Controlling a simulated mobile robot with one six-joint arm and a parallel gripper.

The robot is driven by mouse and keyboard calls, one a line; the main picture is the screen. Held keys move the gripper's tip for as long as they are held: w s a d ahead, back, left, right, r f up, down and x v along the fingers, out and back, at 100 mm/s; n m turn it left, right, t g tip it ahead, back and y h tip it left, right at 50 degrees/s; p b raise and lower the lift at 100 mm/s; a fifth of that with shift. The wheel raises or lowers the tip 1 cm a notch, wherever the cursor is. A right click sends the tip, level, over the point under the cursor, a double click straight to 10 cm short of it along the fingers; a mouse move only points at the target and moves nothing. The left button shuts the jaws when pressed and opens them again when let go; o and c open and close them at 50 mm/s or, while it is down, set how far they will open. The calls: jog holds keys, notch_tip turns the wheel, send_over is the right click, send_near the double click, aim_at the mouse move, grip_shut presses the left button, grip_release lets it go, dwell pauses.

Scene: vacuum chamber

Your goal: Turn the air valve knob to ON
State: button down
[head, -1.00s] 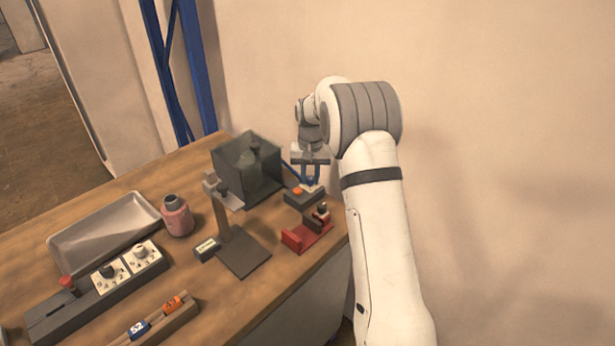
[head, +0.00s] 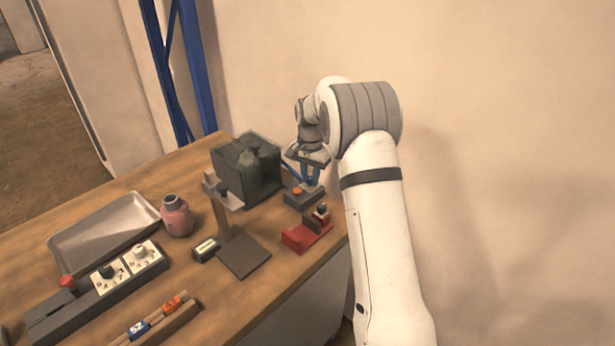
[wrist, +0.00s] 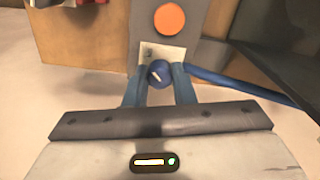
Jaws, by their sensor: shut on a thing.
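The air valve knob (wrist: 158,73) is a small round blue knob with a white pointer mark, on a pale plate (wrist: 176,53) of a grey box. It sits between the blue fingers of my gripper (wrist: 160,82) in the wrist view, and the gripper is shut on it. The lettering around the knob cannot be read. In the head view my gripper (head: 311,176) reaches down to the grey box (head: 302,201) at the table's far right edge, and its fingers hide the knob. An orange button (head: 297,191) is beside it on the box, also in the wrist view (wrist: 169,19).
A dark glass-like chamber (head: 240,165) stands just left of my gripper. A blue hose (wrist: 240,85) runs from the box. A red fixture (head: 297,239) and a grey stand (head: 243,256) are in front. The wall is close on the right.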

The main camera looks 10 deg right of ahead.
aim_at(310, 178)
jog(key=shift+s+f, duration=0.2)
jog(key=shift+f, duration=0.05)
jog(key=c, duration=1.2)
grip_release()
jog(key=shift+r, duration=0.15)
jog(key=shift+w+r, duration=0.15)
jog(key=shift+r, duration=0.4)
notch_tip(310, 178, up, 7)
jog(key=shift+f, duration=0.1)
